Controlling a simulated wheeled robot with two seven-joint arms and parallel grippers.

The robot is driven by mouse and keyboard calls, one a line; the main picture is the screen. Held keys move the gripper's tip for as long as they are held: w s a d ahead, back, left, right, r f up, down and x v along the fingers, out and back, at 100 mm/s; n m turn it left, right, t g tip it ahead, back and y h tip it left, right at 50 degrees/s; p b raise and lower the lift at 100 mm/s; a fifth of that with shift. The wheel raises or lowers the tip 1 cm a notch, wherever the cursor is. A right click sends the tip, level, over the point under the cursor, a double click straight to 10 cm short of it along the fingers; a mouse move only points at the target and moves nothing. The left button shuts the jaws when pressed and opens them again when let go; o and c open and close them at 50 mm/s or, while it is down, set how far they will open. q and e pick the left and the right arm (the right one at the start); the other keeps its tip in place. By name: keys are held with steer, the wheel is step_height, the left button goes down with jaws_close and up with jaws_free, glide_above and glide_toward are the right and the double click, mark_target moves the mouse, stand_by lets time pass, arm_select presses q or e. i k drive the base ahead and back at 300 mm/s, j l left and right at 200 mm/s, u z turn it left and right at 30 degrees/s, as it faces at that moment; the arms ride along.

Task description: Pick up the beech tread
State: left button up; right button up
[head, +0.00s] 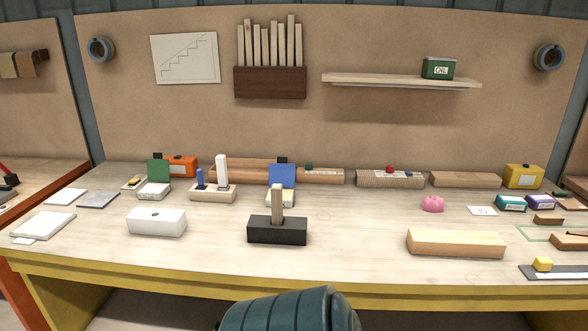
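A long pale wooden block (455,243), which looks like the beech tread, lies flat near the front edge of the workbench, right of centre. Its top and front faces show, and nothing lies on it. Neither of my grippers is in view. A rounded dark teal part at the bottom centre appears to be mine, and no fingers show on it.
The workbench (350,262) is clear around the block. A black block with an upright wooden piece (277,231) and a white box (156,222) stand to its left.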

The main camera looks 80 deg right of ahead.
mark_target(420, 241)
steer(key=k+j, duration=0.3)
steer(key=k+z, duration=0.1)
steer(key=z, duration=3.9)
